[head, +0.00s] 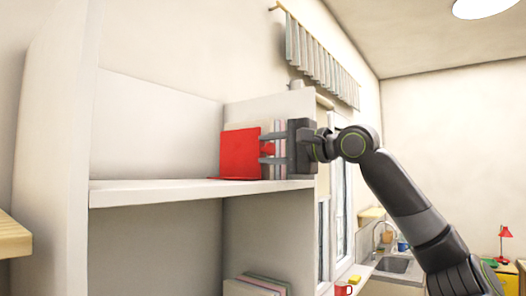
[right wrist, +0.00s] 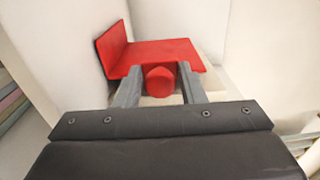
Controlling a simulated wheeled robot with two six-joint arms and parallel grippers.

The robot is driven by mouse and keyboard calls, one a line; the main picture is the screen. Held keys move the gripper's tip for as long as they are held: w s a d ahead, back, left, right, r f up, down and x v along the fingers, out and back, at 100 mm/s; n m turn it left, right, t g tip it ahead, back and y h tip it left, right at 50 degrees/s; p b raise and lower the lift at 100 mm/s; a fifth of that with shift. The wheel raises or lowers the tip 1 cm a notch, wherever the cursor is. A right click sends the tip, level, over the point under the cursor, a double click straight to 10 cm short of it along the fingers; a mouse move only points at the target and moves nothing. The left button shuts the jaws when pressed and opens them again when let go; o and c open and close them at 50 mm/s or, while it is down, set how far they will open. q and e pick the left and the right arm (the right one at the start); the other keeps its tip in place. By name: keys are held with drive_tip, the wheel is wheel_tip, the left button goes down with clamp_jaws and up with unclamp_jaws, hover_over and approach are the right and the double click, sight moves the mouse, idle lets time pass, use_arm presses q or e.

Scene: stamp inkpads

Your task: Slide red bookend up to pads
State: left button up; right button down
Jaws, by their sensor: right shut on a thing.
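The red bookend (head: 240,153) stands on the white upper shelf (head: 190,192). Its upright plate and flat foot show in the head view, and it shows in the right wrist view too (right wrist: 113,50). My right gripper (head: 266,148) is shut on the bookend's red knob (right wrist: 158,80), with one finger on each side. Upright pads with pale and pinkish edges (head: 282,133) stand behind the bookend and gripper, partly hidden by them. I cannot tell whether the bookend touches them. My left gripper is not in view.
The upper shelf is bare to the left of the bookend. A white side panel (head: 265,108) rises behind the pads. A red mug (head: 343,289) stands near the sink (head: 390,264).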

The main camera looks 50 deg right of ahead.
drive_tip(key=shift+d, duration=0.75)
drive_tip(key=c, duration=1.2)
unclamp_jaws()
